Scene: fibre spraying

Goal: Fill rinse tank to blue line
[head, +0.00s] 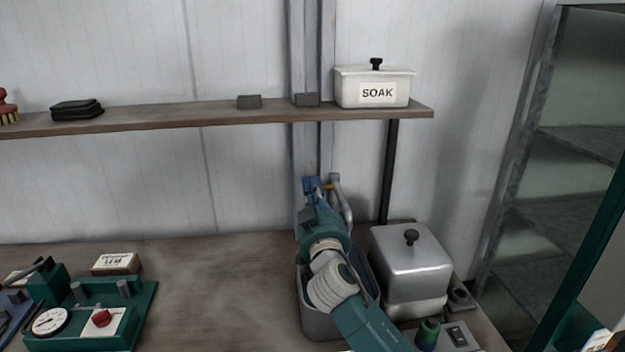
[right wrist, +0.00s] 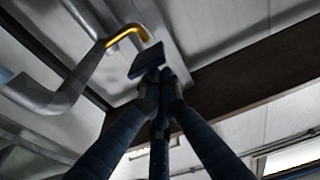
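The rinse tank, a grey open-topped container (head: 318,328), stands on the bench, mostly hidden behind my right arm. I cannot see its blue line or any water. A grey tap pipe (head: 344,198) curves down behind it; the right wrist view shows the pipe (right wrist: 62,92) and a brass lever (right wrist: 128,34). A flat blue-grey pad (right wrist: 146,58) shows by the lever. My right gripper (head: 314,186) is up at the tap. Its fingertips (right wrist: 160,82) are together just below the pad; touching or apart is unclear. A blue part at the left edge may be my left gripper (head: 14,308).
A lidded metal box (head: 410,262) stands right of the tank. A green device with a gauge (head: 50,321) and red knob sits left. A shelf (head: 190,116) above holds a white SOAK box (head: 376,90). The bench middle (head: 220,285) is clear.

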